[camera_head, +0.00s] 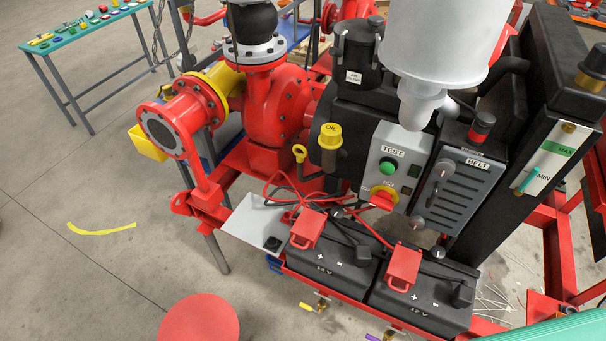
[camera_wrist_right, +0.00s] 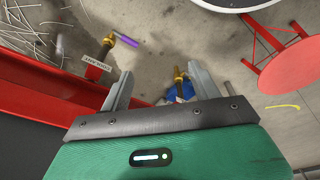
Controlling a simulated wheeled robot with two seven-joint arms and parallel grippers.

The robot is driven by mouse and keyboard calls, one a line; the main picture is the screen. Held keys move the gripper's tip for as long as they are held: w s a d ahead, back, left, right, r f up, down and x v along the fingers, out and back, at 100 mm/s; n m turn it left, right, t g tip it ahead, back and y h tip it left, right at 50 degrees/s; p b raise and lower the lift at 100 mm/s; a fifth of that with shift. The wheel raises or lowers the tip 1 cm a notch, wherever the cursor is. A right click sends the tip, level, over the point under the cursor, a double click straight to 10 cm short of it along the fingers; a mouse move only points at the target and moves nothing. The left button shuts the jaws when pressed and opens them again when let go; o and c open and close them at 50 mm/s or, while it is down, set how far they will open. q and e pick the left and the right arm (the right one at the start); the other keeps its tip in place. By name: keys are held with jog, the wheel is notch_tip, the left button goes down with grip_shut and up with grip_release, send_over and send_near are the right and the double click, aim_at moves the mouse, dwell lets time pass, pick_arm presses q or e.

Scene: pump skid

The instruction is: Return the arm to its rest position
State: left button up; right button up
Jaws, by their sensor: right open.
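My right gripper (camera_wrist_right: 162,80) shows in the right wrist view. Its two grey fingers are spread apart with nothing between them. Beyond them are the floor and a brass valve, apart from the fingers as far as I can tell. Neither gripper's fingers show in the head view. A green part of my right arm (camera_head: 560,331) shows at its bottom right edge, low in front of the skid. My left arm and gripper are not in view.
The red skid carries a pump (camera_head: 275,105), a control panel (camera_head: 390,165) and two black batteries (camera_head: 425,300). A purple-handled drain valve (camera_wrist_right: 108,42) sticks out near my right gripper. A red round stool (camera_head: 200,320) stands in front. Open floor lies at left.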

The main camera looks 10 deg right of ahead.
jog(key=s+d+f+g+b, duration=0.1)
jog(key=s+d+f+b, duration=0.1)
jog(key=s+f, duration=1.5)
jog(key=shift+d+f, duration=0.6)
jog(key=shift+f, duration=0.05)
jog(key=shift+s, duration=0.1)
